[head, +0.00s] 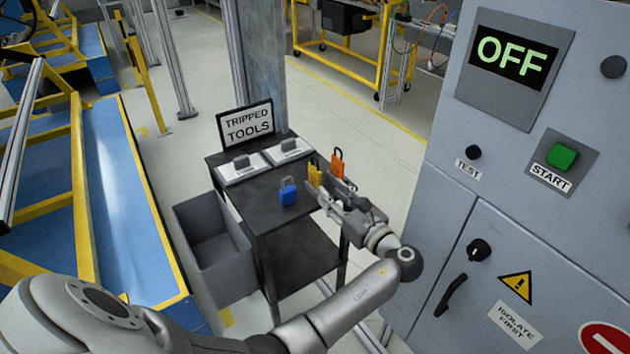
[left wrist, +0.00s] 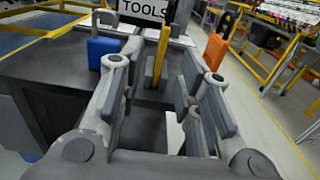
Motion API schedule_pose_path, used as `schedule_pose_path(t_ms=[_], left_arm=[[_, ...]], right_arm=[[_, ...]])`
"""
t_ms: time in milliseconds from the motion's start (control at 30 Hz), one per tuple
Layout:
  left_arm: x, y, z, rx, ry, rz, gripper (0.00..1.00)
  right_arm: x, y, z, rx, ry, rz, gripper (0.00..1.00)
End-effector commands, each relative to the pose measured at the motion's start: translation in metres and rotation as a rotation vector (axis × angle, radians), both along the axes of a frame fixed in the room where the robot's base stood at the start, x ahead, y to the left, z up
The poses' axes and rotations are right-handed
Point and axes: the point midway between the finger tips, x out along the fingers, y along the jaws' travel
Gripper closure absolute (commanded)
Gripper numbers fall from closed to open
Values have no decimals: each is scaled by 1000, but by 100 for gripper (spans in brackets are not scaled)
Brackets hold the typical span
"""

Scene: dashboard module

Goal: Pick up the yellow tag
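My left gripper (head: 333,196) is at the table's right side, just in front of the yellow tag. In the left wrist view the yellow tag (left wrist: 157,62) shows edge-on beyond and between the spread fingers of the left gripper (left wrist: 160,88). The fingers are open with nothing held; contact with the tag cannot be told. My right gripper is not in view.
The blue lock (left wrist: 101,52) is left of the fingers and the orange lock (left wrist: 215,50) is right. A "TRIPPED TOOLS" sign (head: 246,123) stands at the table's back. A grey bin (head: 212,238) is left of the table; a grey control cabinet (head: 500,215) is right.

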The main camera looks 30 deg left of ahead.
Motion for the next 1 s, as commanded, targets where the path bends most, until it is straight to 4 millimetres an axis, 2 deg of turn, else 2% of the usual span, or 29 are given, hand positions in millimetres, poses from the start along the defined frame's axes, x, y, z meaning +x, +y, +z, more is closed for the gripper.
schedule_pose_path(t_ms=[100, 367, 533, 633, 867, 900, 1000], left_arm=[[8, 20, 1, 2, -1, 1, 68], [17, 39, 4, -2, -1, -1, 68], [28, 62, 13, -1, -2, 0, 68], [33, 74, 10, 0, 1, -1, 68], [35, 78, 9, -3, 1, -3, 68], [35, 78, 9, -3, 1, -3, 69], [35, 78, 9, -3, 1, -3, 82]], right_arm=[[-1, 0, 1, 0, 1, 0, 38], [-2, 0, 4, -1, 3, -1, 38], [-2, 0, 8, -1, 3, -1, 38], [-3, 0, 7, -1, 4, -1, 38], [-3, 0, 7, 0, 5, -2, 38], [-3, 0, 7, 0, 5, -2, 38], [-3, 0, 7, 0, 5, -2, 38]])
